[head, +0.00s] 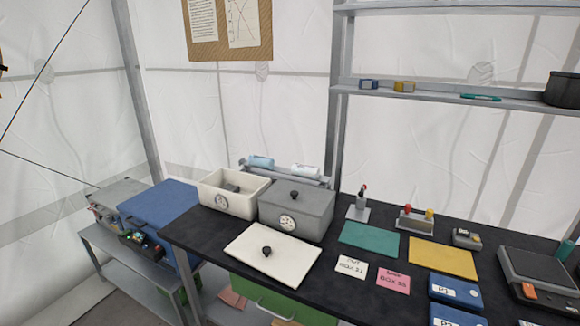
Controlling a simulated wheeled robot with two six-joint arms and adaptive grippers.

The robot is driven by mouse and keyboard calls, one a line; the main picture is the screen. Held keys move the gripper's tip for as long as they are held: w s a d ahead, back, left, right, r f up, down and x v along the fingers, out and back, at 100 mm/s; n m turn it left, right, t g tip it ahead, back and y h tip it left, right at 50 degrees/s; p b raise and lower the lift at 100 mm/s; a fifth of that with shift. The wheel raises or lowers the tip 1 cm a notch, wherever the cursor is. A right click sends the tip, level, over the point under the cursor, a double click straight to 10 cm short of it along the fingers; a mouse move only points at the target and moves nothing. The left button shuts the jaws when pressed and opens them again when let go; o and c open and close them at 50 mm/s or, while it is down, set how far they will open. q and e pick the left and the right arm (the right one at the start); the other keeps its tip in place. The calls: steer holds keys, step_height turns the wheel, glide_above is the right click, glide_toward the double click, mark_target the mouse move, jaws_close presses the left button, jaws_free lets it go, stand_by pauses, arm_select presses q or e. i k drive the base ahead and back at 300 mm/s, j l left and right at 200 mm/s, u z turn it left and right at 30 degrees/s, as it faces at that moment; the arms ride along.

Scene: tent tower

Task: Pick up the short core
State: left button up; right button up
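I cannot tell for certain which object is the short core. A small grey piece (232,187) lies inside the open white box (232,207) on the black table; the box wall hides part of it. The box's white lid (265,258) with a black knob lies on the table in front. A closed grey box (297,212) with a black knob stands right beside the white box. Neither of my grippers is in view.
The black table (330,283) holds a green mat (369,238), yellow mat (443,257), small stands (414,220), blue cases (456,289) and a dark device (537,275) at right. Light rolls (305,171) lie behind the boxes. A shelf (440,95) hangs above; a blue box (160,212) stands left.

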mark_target(255, 161)
steer(key=i+l+u, duration=0.1)
steer(key=i+u, duration=0.15)
steer(key=i+l+u, duration=0.1)
steer(key=u, duration=0.2)
steer(key=i+j, duration=0.1)
steer(key=j, duration=0.3)
steer(key=j+z, duration=0.1)
steer(key=j, duration=0.3)
steer(key=i+j, duration=0.15)
steer(key=j, duration=0.25)
